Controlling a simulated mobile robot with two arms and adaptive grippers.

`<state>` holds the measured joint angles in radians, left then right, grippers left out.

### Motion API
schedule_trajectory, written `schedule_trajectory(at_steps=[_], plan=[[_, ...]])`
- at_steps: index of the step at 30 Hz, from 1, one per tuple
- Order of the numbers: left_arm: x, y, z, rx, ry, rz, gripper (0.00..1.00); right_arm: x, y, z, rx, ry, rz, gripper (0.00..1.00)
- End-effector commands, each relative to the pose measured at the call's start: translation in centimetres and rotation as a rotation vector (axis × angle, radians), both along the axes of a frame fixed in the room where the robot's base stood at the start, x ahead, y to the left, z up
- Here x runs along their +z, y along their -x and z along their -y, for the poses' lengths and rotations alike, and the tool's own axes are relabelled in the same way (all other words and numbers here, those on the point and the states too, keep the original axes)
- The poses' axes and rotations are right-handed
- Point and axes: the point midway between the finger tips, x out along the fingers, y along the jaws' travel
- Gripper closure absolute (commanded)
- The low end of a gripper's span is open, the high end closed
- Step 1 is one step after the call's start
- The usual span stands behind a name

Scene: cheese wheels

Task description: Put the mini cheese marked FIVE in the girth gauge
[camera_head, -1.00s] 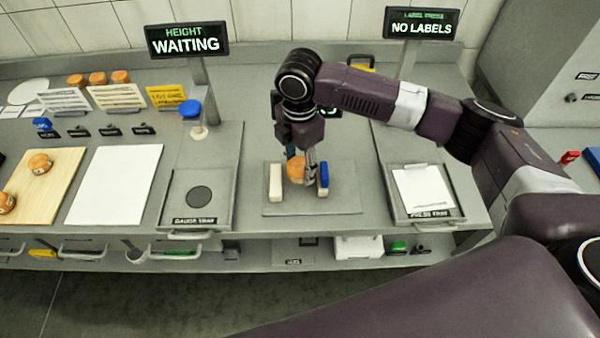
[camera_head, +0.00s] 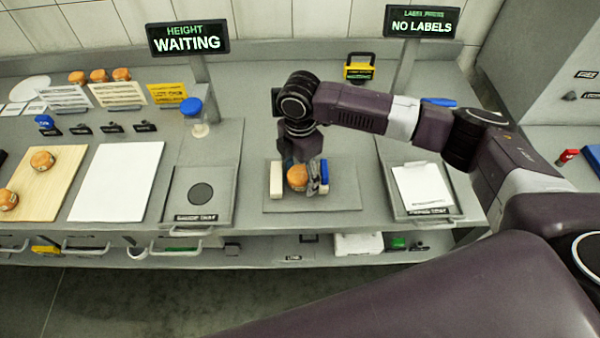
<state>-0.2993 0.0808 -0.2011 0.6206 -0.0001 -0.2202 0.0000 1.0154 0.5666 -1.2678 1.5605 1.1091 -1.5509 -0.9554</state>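A small orange-brown mini cheese (camera_head: 297,178) is low between the white block (camera_head: 276,180) and the blue block (camera_head: 324,177) of the girth gauge, above its grey base plate (camera_head: 335,201). I cannot read its mark or tell whether it touches the plate. My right gripper (camera_head: 301,175) comes down over it from behind, with a grey finger against the cheese's right side, inside the blue block. The other finger is mostly hidden. The gripper appears closed on the cheese. My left gripper is not in view.
Two more mini cheeses (camera_head: 42,161) are at a wooden board (camera_head: 52,187) on the left. Several others (camera_head: 98,76) stand at the back left. The gauge tray (camera_head: 218,212) with a dark disc is left of the girth gauge, and the press tray (camera_head: 449,214) is right. A height display (camera_head: 187,39) reads WAITING.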

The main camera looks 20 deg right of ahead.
Motion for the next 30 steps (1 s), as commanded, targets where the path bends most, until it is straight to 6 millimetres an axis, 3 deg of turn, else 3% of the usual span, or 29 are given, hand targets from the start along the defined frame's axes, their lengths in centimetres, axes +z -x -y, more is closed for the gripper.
schedule_trajectory(at_steps=[10,24,30], plan=[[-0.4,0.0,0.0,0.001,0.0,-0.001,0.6,1.1,-0.1,0.0,0.0,-0.001,0.003,0.37],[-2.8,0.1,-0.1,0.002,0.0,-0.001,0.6,10.3,-0.1,-0.1,0.001,-0.001,0.004,0.37],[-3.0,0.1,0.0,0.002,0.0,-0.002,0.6,12.1,0.0,0.0,0.0,0.0,0.001,0.37]])
